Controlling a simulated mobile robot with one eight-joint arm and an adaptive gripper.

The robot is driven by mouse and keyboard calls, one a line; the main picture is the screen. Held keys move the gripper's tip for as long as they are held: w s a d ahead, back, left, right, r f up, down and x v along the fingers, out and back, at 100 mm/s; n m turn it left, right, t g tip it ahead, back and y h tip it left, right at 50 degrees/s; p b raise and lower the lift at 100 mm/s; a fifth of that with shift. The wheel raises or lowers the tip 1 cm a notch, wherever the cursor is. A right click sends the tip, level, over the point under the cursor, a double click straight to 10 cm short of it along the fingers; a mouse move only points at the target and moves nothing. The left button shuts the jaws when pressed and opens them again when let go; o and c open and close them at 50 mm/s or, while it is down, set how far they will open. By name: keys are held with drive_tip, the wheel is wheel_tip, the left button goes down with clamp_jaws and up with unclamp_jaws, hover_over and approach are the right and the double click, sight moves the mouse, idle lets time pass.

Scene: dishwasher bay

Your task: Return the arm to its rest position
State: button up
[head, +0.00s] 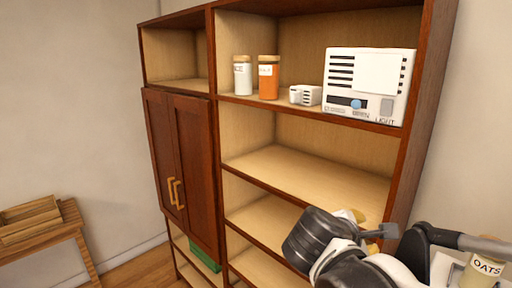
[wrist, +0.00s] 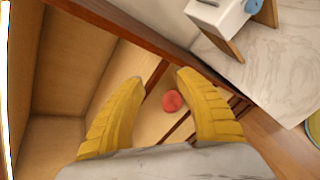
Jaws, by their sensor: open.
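My gripper (wrist: 160,80) is open, its two yellow ribbed fingers apart in the wrist view. Nothing is held between them. A red round object (wrist: 173,101) shows in the gap beyond the fingers; I cannot tell how far away it is. In the head view my arm reaches in from the lower right, and its dark wrist is in front of the lower shelves of the wooden cabinet (head: 305,172). Only a little of the yellow fingers shows there, mostly hidden behind the wrist.
The upper shelf holds a white-lidded-box-like appliance (head: 370,82), a small white block (head: 305,95), an orange jar (head: 268,78) and a white jar (head: 242,76). An oats jar (head: 485,268) stands at lower right. A wooden table (head: 40,235) is at left. The middle shelf is bare.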

drive_tip(key=s+a+f+m+y+b, duration=0.1)
drive_tip(key=s+f+m+b, duration=0.3)
drive_tip(key=f, duration=0.7)
drive_tip(key=s+a+f+m+y+b, duration=0.2)
drive_tip(key=s+f+m+y+b, duration=0.1)
drive_tip(key=f+m+b, duration=0.5)
drive_tip(key=s+a+f+m+g+y+b, duration=0.1)
drive_tip(key=s+f+m+y+b, duration=0.3)
drive_tip(key=f+b, duration=0.6)
wheel_tip(320, 180, down, 6)
drive_tip(key=shift+s+a+m+b, duration=0.3)
drive_tip(key=shift+m+b, duration=0.1)
drive_tip(key=shift+m, duration=0.5)
idle(0.3)
